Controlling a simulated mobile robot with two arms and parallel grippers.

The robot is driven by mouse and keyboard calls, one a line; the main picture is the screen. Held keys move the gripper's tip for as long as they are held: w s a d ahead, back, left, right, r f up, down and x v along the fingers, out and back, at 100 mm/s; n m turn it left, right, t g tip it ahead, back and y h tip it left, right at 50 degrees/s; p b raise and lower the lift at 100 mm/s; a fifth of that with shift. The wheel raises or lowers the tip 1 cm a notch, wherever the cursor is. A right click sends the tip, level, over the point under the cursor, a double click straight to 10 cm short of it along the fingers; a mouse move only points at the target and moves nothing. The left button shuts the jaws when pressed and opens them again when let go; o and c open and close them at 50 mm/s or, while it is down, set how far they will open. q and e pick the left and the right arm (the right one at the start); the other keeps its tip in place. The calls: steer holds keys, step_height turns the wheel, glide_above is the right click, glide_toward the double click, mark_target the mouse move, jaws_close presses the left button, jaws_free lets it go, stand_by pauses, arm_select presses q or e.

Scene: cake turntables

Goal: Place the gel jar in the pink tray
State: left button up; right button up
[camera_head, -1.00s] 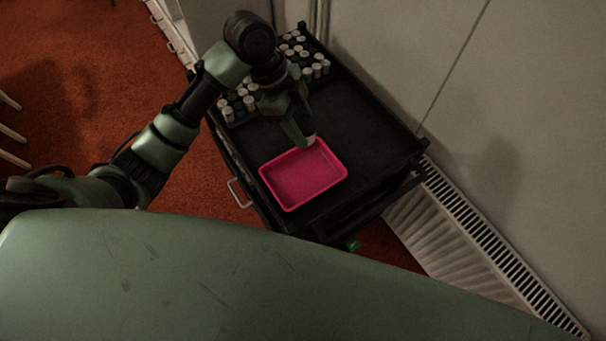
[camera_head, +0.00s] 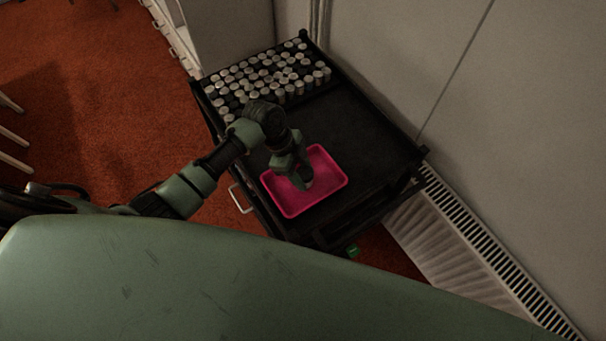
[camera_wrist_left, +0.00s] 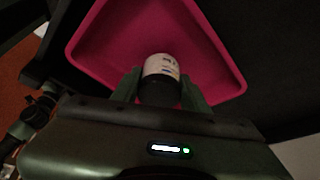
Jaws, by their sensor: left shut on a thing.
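The pink tray (camera_head: 326,183) lies on the black cart top in the head view. It also fills much of the left wrist view (camera_wrist_left: 110,45). My left gripper (camera_head: 303,184) is over the tray's inside, pointing down. In the left wrist view its fingers (camera_wrist_left: 160,88) are shut on the gel jar (camera_wrist_left: 161,67), which has a pale, printed label and a dark part nearer the gripper. I cannot tell whether the jar touches the tray floor. My right gripper is not in view.
Several grey-capped jars (camera_head: 262,72) stand in rows at the back of the cart (camera_head: 365,135). The cart top right of the tray is bare. A wall and a white radiator (camera_head: 480,255) stand to the right.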

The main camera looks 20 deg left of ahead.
arm_select(q)
steer(key=shift+f, duration=0.6)
steer(key=o, duration=1.4)
steer(key=shift+f, duration=0.1)
steer(key=v, duration=1.2)
steer(key=shift+b, duration=0.4)
